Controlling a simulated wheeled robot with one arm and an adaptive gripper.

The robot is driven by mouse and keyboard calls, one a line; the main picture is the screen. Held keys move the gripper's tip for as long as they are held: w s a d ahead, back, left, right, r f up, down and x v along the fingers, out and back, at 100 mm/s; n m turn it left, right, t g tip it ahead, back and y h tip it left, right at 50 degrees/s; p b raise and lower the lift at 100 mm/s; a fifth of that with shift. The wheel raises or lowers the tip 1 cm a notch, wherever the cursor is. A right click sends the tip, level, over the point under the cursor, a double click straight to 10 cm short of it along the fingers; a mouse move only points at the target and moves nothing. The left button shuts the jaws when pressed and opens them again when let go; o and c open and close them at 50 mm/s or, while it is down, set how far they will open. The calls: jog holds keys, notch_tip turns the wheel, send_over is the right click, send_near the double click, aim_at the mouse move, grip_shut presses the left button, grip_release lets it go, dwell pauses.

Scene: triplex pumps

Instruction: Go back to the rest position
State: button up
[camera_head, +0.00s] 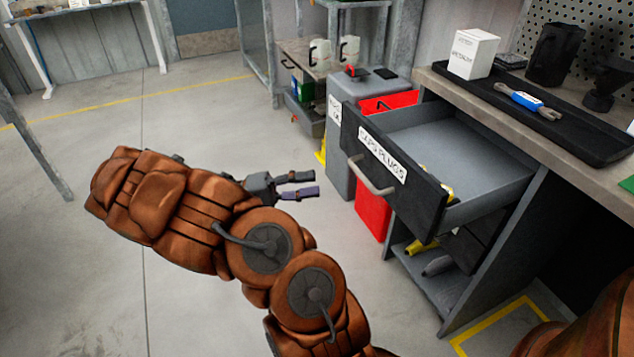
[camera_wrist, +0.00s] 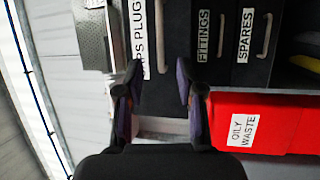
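My gripper (camera_head: 296,185) is in the air to the left of the open drawer in the head view, apart from its handle. In the wrist view my gripper (camera_wrist: 160,85) has its two fingers spread, with nothing held between them. The drawer labelled "CAPS PLUGS" (camera_head: 402,200) is pulled out of the workbench. Its grey inside shows, with a small yellowish item (camera_head: 447,192) near its front right corner. In the wrist view the same drawer front (camera_wrist: 160,40) lies beyond the fingers, beside drawers labelled "FITTINGS" (camera_wrist: 203,75) and "SPARES" (camera_wrist: 245,75).
A red "OILY WASTE" bin (camera_wrist: 285,122) stands near the drawers. The workbench (camera_head: 435,80) carries a black tray (camera_head: 575,130) with a blue-handled wrench (camera_head: 528,100), and a white box (camera_head: 472,52).

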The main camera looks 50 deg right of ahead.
dwell(0.7)
jog(key=s+a+r+n+t+y+p, duration=0.2)
jog(key=s+a+r+t+y+p, duration=0.15)
jog(key=r+p, duration=0.45)
jog(key=s+a+r+n+t+y+p, duration=0.1)
jog(key=s+a+r+t+y+p, duration=0.15)
jog(key=s+a+r+p, duration=0.4)
jog(key=s+a+r+n+t+y+p, duration=0.1)
jog(key=a+r+n+t+y+p, duration=0.5)
jog(key=a+r+p, duration=0.8)
jog(key=a+n+t+p, duration=0.2)
jog(key=a, duration=0.1)
jog(key=shift+s+n, duration=0.3)
